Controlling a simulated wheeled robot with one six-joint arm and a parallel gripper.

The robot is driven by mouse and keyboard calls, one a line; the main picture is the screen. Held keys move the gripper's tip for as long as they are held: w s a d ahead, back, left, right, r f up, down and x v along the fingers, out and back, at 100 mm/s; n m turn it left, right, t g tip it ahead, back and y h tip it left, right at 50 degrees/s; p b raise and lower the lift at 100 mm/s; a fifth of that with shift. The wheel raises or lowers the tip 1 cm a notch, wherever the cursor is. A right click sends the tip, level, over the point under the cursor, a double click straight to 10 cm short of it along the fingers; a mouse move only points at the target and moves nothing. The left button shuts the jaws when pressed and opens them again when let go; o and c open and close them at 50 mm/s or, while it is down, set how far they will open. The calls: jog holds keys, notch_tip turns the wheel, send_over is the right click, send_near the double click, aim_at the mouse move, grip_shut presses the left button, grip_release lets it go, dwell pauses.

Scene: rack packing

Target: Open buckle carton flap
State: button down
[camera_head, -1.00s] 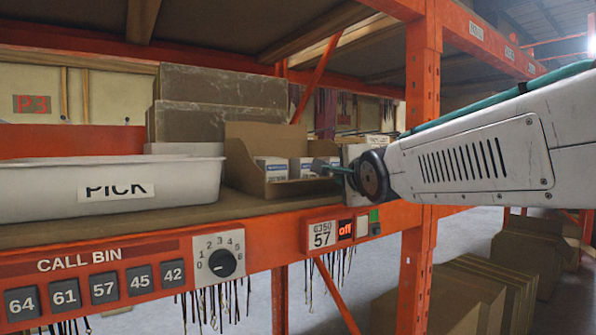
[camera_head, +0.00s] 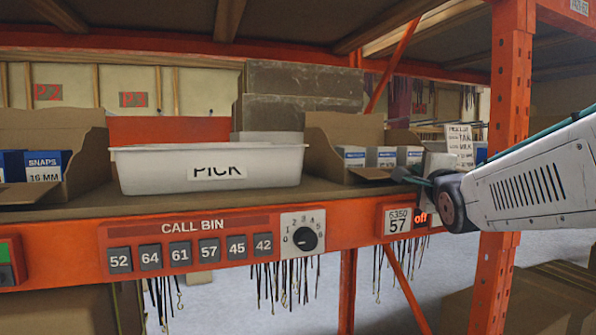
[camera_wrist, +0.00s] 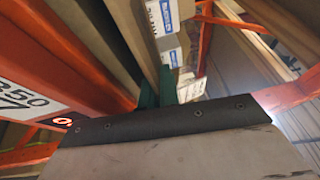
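An open brown carton (camera_head: 330,150) stands on the shelf right of the white bin and holds several small white boxes (camera_head: 384,157) with blue labels. Their print is too small to read, so I cannot confirm it is the buckle carton. A low brown flap (camera_head: 369,173) shows at its front. My gripper (camera_head: 404,175) is at the front right end of this carton, its tips close to the flap; I cannot tell whether they touch. In the wrist view the green fingers (camera_wrist: 157,88) lie close together with nothing visible between them, below the labelled boxes (camera_wrist: 168,18).
A white PICK bin (camera_head: 140,165) stands on the shelf, with a carton (camera_head: 85,140) of SNAPS boxes (camera_head: 42,165) at its left. The orange shelf beam (camera_head: 340,215) runs below, with call buttons and a dial (camera_head: 305,239). An orange upright (camera_head: 503,120) stands beside my arm.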

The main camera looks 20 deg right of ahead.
jog(key=c, duration=1.6)
grip_release()
jog(key=shift+c, duration=0.2)
jog(key=shift+s, duration=0.1)
jog(key=v, duration=0.7)
jog(key=shift+s+a, duration=0.2)
jog(key=shift+s, duration=0.05)
jog(key=s+a+f+n+g+y, duration=0.1)
jog(key=s+f+n+g, duration=0.2)
jog(key=f+n+g, duration=0.35)
jog(key=s+a+f+n+g+y, duration=0.1)
jog(key=s+f+n+g+y, duration=0.2)
jog(key=f, duration=0.7)
jog(key=s+a+f+n+g+y, duration=0.1)
jog(key=s+a+f+n+g, duration=0.2)
jog(key=s+a+n, duration=0.3)
jog(key=s+a+f+n+g+y, duration=0.2)
jog(key=s+a+f+n+g, duration=0.1)
jog(key=s+a+n, duration=0.3)
jog(key=a+n+g, duration=0.1)
jog(key=a, duration=0.1)
jog(key=shift+s+a+f, duration=0.15)
jog(key=shift+a+f, duration=0.15)
jog(key=shift+f, duration=0.1)
